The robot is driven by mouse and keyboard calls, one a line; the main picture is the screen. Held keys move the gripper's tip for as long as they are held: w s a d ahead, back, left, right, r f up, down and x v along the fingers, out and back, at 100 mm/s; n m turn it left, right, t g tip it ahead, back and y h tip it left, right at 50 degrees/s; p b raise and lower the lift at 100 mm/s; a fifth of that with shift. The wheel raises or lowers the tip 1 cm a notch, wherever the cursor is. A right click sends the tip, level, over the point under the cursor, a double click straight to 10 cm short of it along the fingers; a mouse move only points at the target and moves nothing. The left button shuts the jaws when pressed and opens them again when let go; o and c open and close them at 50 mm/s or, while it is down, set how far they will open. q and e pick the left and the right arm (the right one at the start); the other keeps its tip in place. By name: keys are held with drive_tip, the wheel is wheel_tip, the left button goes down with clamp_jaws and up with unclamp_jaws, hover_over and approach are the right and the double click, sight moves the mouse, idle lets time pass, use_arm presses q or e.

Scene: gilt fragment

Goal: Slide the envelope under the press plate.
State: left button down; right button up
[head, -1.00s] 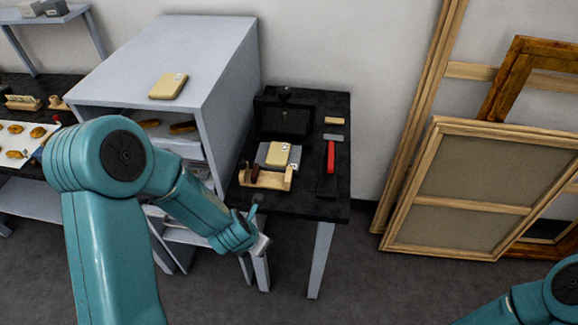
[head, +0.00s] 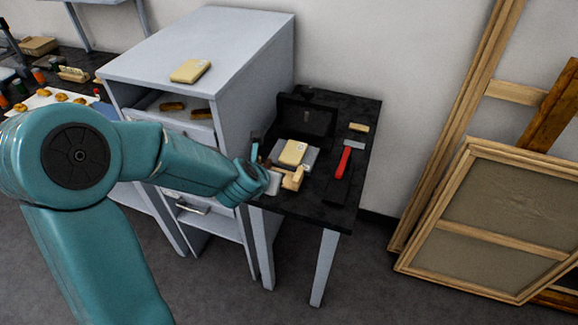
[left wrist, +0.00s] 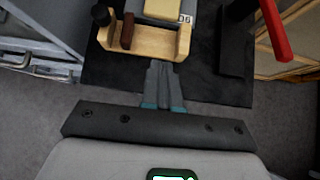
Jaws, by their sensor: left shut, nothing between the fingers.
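A beige, envelope-like packet (head: 293,152) lies on a grey plate (head: 312,156) on the black side table. It also shows, cut off, at the top of the left wrist view (left wrist: 165,10), with a number label. A pale wooden holder (left wrist: 150,44) stands in front of it. A red-handled device (head: 343,164) is to its right and a dark box (head: 305,118) behind it. I cannot tell which part is the press plate. My left gripper (head: 255,146) is shut and empty, at the table's left front side; in the left wrist view its fingertips (left wrist: 161,66) appear at the holder's front edge. My right gripper is out of view.
A grey cabinet (head: 240,50) stands left of the table, with another beige packet (head: 190,70) on top. A small tan block (head: 359,127) lies at the table's back right. Wooden frames (head: 490,215) lean on the right wall.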

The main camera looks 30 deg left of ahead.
sight(289, 165)
use_arm(q)
drive_tip(key=x, duration=0.9)
drive_tip(key=shift+s, duration=0.1)
drive_tip(key=w+p, duration=0.2)
drive_tip(key=shift+w+a, duration=0.3)
drive_tip(key=shift+w+p, duration=0.45)
drive_tip(key=shift+w, duration=0.2)
drive_tip(key=shift+w+a+f, duration=0.1)
drive_tip(key=shift+a, duration=0.05)
